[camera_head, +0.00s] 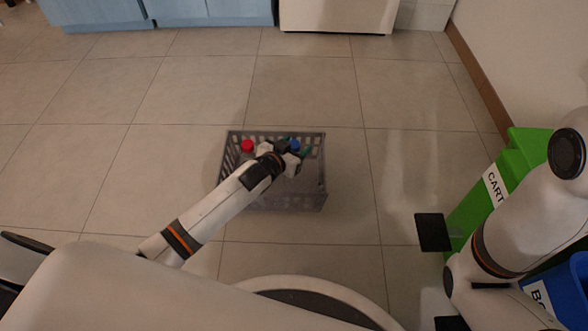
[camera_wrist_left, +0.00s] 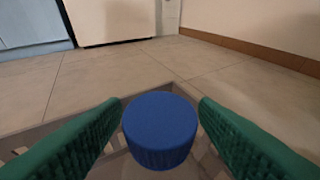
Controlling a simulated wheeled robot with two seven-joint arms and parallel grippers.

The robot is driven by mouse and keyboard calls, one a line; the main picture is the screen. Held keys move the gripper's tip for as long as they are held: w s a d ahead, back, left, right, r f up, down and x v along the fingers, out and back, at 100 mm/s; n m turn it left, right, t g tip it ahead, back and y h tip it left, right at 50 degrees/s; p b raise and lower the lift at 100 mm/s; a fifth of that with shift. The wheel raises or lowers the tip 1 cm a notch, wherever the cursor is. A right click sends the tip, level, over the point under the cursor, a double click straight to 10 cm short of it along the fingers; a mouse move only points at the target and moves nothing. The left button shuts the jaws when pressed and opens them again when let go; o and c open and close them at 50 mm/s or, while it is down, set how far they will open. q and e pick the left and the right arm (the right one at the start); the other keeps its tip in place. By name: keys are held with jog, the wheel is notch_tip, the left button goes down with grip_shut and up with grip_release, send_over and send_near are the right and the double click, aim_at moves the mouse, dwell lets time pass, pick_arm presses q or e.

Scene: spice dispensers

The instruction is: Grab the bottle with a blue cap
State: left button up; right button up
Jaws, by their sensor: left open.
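The blue-capped bottle shows its round blue cap (camera_wrist_left: 160,128) close up in the left wrist view. The same cap is small in the head view (camera_head: 295,146), at the far right part of the grey crate (camera_head: 292,202). The bottle's body is hidden below its cap. My left gripper (camera_head: 297,147) is open over the crate, with its green ribbed fingers on either side of the cap. In the left wrist view a narrow gap shows between each fingertip and the cap.
A red-capped bottle (camera_head: 247,146) stands at the crate's far left. The crate's slatted walls surround the bottles. A green bin (camera_head: 519,153) and a blue bin (camera_head: 578,268) stand at the right. The tiled floor around the crate is clear.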

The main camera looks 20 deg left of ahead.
pick_arm(q)
jog(key=shift+c, duration=0.3)
grip_shut()
